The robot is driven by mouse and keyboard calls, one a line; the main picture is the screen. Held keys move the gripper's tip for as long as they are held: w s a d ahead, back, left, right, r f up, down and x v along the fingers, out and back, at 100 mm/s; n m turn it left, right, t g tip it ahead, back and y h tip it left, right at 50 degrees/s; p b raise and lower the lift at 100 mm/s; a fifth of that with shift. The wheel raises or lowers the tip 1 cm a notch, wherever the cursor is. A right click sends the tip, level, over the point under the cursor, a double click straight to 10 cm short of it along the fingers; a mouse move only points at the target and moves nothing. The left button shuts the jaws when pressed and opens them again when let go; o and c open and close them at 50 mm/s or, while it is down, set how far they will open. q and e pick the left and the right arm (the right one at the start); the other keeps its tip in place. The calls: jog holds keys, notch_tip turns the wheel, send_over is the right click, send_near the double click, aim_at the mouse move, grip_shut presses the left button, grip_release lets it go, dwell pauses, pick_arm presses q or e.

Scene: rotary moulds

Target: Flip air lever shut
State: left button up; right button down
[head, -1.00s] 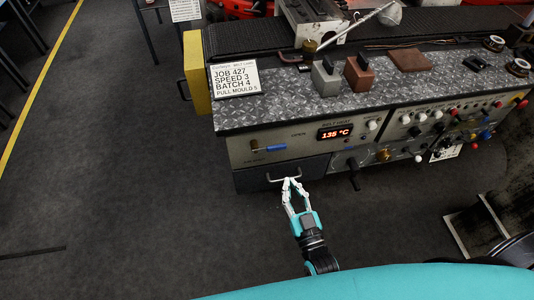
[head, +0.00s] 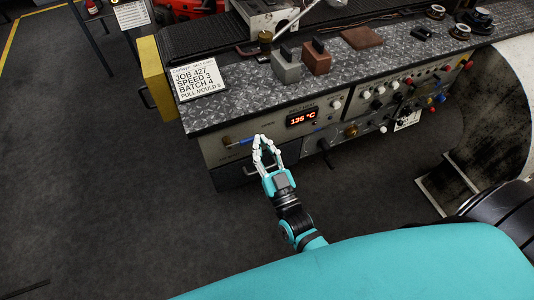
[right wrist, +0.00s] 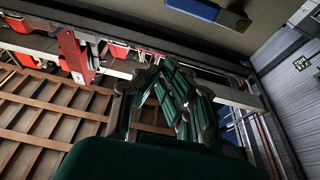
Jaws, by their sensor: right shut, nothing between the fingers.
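The air lever (head: 241,142) is a blue handle on a brass pivot, on the machine's front panel. It lies nearly level, its blue end pointing right towards the OPEN marking (head: 267,125). My right gripper (head: 261,139) is shut and empty, its white fingertips at the lever's right end in the head view. I cannot tell whether they touch it. In the right wrist view the blue handle (right wrist: 205,10) shows at the top, beyond the shut fingers (right wrist: 165,75), with a gap in the picture. My left gripper is out of view.
A drawer with a handle (head: 251,170) sits below the lever. A display reading 135 °C (head: 303,118) and several knobs are to the right. The floor at left is clear.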

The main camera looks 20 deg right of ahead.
aim_at(242, 143)
jog(key=w, duration=0.2)
jog(key=w+f, duration=0.1)
jog(key=w, duration=0.1)
jog(key=shift+w, duration=0.2)
jog(key=shift+s+f, duration=0.1)
jog(key=shift+f, duration=0.7)
jog(key=shift+f+m, duration=0.15)
jog(key=shift+m, duration=0.15)
